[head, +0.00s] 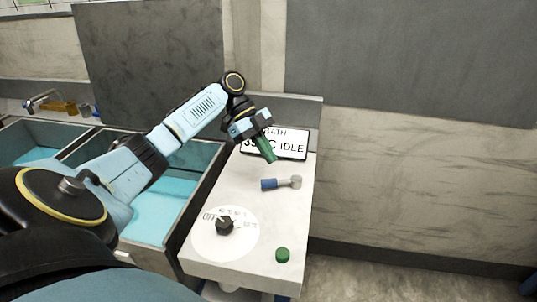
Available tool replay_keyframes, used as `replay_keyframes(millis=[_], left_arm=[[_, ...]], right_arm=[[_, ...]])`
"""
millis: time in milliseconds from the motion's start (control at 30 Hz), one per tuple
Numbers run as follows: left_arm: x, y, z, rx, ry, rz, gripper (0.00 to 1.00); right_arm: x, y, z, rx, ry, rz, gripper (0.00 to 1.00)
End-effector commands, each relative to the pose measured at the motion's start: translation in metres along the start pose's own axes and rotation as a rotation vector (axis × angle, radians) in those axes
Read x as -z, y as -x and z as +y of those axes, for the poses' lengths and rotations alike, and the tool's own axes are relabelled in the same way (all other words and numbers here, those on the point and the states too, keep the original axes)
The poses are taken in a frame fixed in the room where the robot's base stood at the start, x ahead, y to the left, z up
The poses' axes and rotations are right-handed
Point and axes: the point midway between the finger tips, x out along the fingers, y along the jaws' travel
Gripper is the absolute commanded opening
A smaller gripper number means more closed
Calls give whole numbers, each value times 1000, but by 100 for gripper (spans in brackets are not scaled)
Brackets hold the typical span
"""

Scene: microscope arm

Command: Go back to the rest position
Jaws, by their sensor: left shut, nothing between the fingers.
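My left arm reaches in from the left over the basins. Its gripper (269,158) hangs over the far part of the white counter, in front of the display sign. Its green fingers are together and point down toward the counter, with nothing seen between them. My right gripper is not in view.
On the white counter (207,259) are a blue-and-grey handled tool (281,183), a dial with a black knob (225,226) and a green round button (282,255). Blue-lined basins (177,190) lie to the left. Open floor is at the lower right.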

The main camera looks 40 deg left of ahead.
Motion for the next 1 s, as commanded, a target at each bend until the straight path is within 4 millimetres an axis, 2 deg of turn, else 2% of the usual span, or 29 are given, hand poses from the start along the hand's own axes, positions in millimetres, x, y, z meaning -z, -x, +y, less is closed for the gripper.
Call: replay_keyframes(millis=[200, 767, 867, 1000], left_arm=[[2, 8, -4, -1, -1, 1, 0], [2, 8, -4, -1, 0, 1, 0], [5, 12, -4, -1, 0, 1, 0], [22, 30, -4, -1, -1, 1, 0]], right_arm=[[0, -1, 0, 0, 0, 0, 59], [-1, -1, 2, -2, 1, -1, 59], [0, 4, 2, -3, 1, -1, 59], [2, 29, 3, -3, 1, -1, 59]])
